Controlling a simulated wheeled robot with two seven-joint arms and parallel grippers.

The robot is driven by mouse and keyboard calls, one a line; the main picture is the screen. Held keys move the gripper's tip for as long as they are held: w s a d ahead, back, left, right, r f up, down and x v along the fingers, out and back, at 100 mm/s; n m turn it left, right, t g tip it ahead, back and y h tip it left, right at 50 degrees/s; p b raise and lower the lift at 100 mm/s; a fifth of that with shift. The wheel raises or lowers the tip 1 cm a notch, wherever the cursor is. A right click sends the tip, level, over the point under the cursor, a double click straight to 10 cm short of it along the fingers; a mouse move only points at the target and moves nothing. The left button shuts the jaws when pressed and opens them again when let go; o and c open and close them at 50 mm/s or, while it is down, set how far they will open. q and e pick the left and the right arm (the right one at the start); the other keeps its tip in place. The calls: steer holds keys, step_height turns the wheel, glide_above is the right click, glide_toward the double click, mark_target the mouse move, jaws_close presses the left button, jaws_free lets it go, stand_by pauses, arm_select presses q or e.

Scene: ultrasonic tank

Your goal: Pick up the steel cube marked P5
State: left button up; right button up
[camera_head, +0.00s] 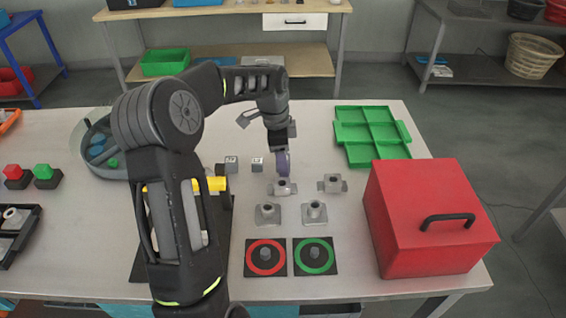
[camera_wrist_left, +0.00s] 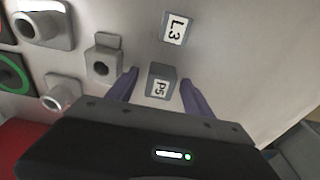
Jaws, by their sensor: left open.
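The steel cube marked P5 (camera_wrist_left: 161,82) sits on the table. In the head view it appears to be the right one of two small grey cubes (camera_head: 257,164), its mark too small to read there. My left gripper (camera_head: 283,163) is open and empty, just right of that cube in the head view, its purple fingers pointing down. In the left wrist view the gripper (camera_wrist_left: 158,82) shows its fingers on either side of P5, with gaps to both. I cannot tell the fingertips' exact height. My right gripper is not in view.
A cube marked L3 (camera_wrist_left: 173,29) stands close beyond P5. A green tray (camera_head: 344,133) and red box (camera_head: 430,255) lie right.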

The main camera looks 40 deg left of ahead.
arm_select(q)
steer(key=shift+c, duration=0.6)
jaws_close()
stand_by(0.3)
